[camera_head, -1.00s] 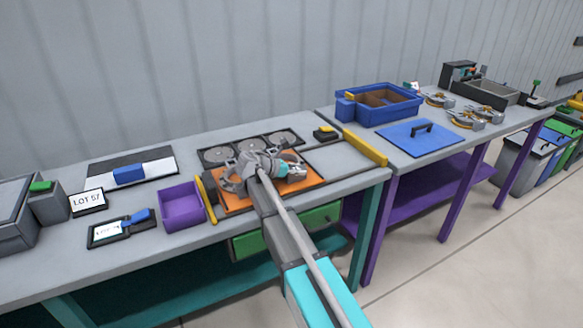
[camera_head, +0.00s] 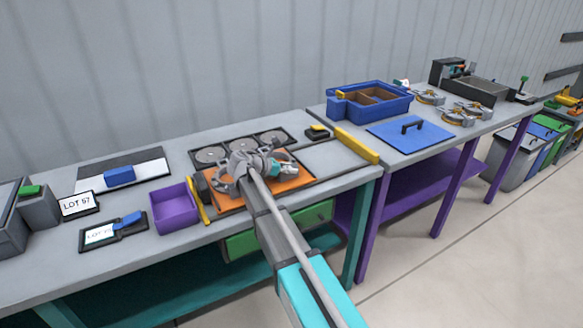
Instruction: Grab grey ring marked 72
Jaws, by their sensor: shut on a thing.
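My gripper (camera_head: 246,170) is low over the orange mat (camera_head: 294,184) on the near bench. It is shut on a grey ring (camera_head: 222,181), which is partly hidden behind the gripper and arm. Another grey ring-like part with light metal edges (camera_head: 286,167) lies on the right of the mat. No number can be read on either grey part, so I cannot tell the 72 mark.
Behind the mat is a dark tray with round grey discs (camera_head: 211,155). A purple bin (camera_head: 174,207) and a yellow bar (camera_head: 199,203) stand left. A long yellow bar (camera_head: 357,145) edges the right side. A blue divided box (camera_head: 370,115) stands on the far bench.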

